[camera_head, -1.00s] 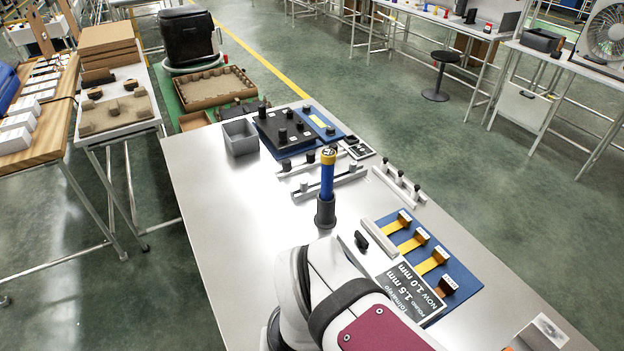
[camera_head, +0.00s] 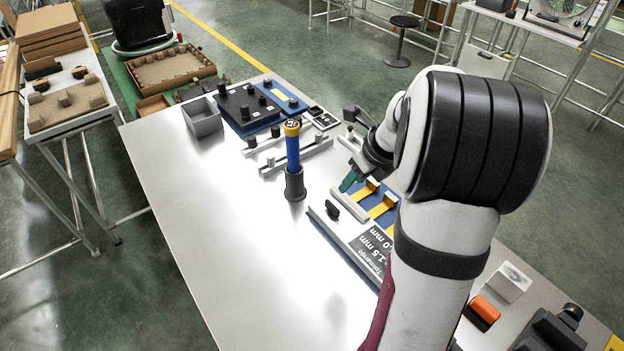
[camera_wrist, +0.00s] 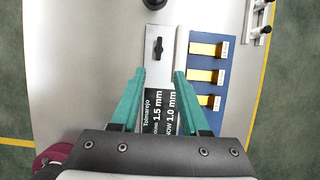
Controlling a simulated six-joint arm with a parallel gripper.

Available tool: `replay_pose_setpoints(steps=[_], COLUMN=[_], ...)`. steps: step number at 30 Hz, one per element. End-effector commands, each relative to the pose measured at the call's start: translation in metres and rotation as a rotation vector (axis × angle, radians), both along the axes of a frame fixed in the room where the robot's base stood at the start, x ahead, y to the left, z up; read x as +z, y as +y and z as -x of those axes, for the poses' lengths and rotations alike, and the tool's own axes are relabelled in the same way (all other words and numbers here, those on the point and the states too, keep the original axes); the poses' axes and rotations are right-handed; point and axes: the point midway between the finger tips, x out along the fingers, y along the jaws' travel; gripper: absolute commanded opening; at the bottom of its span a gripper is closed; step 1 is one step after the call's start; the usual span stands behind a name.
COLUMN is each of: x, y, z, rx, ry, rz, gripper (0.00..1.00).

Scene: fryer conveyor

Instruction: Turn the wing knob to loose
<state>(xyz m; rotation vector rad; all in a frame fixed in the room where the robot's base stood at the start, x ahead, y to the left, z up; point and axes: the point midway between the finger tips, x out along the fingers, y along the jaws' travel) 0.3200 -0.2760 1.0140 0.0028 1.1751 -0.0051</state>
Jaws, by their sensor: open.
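The wing knob (camera_head: 332,209) is a small black knob on a light metal plate beside the label sign. In the wrist view the wing knob (camera_wrist: 158,47) sits ahead of the fingertips, roughly centred between them, its wing pointing along the picture's height. My gripper (camera_wrist: 159,73) has two teal fingers spread apart with nothing between them. In the head view my gripper (camera_head: 348,181) is over the table near the knob, partly hidden by my wrist. I see no contact with the knob.
A black sign (camera_wrist: 162,112) reads "1.5 mm" and "1.0 mm". A blue board (camera_wrist: 208,75) with yellow strips lies right of a pale bar (camera_wrist: 181,50). A blue-handled tool (camera_head: 293,153) stands upright in a dark holder nearby.

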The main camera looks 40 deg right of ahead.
Motion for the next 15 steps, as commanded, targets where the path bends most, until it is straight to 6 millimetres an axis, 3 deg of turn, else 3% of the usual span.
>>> replay_pose_setpoints(steps=[9,15], x=[-0.087,-0.121], y=[0.002,0.002], z=[-0.034,-0.050], rx=[0.005,0.006], ry=[0.006,0.003], rz=[-0.004,-0.001], gripper=[0.45,0.45])
